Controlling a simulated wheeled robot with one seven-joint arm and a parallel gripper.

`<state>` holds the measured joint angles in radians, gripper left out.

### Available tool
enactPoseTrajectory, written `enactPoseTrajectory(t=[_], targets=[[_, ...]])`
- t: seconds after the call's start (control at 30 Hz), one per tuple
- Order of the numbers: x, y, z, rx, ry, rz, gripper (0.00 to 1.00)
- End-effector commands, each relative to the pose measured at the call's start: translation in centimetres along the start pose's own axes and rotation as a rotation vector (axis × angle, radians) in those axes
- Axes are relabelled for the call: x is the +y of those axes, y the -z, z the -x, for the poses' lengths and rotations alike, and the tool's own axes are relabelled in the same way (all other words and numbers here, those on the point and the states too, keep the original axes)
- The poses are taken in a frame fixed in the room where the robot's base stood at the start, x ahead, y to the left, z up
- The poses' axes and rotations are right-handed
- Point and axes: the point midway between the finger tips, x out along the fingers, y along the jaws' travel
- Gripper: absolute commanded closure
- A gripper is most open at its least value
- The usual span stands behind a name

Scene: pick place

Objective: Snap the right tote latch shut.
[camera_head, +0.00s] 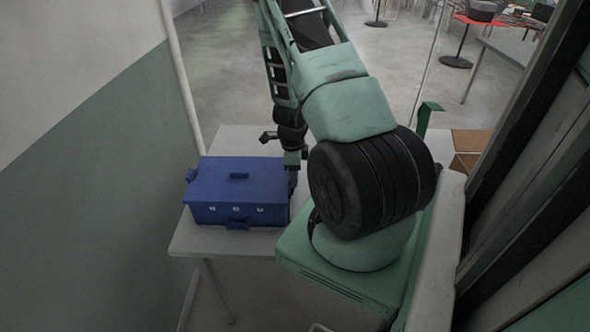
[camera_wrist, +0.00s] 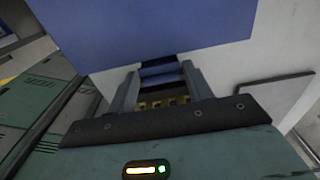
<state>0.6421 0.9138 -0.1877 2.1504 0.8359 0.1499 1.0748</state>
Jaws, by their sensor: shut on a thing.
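The blue tote (camera_head: 240,205) stands closed on the table, with a handle (camera_head: 239,176) on its lid. One latch (camera_head: 191,175) sticks out at its left end. My gripper (camera_wrist: 160,76) is at the tote's right end, which is hidden behind my arm in the head view. In the wrist view, the tote's blue wall (camera_wrist: 150,30) fills the top. My two fingers reach up to it and are shut on a small blue part, the right latch (camera_wrist: 161,70). Whether the latch is snapped cannot be told.
The light table (camera_head: 198,240) has bare room behind the tote and along its front edge. A wall (camera_head: 90,190) with a pale pipe (camera_head: 180,70) stands to the left. Cardboard boxes (camera_head: 466,147) lie at the right.

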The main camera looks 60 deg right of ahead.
Motion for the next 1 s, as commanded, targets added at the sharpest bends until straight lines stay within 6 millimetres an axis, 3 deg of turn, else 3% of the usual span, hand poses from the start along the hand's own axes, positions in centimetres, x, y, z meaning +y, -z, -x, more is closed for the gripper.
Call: enactPoseTrajectory(t=[0.53, 0.57, 0.63, 1.0], targets=[[0.04, -0.54, 0.12, 0.065, 0.002, 0.003, 0.72], [0.04, -0.53, 0.12, 0.065, 0.002, 0.003, 0.46], [0.04, -0.53, 0.13, 0.065, 0.002, 0.003, 0.29], [0.01, -0.58, 0.56, 0.065, 0.003, 0.004, 0.29]])
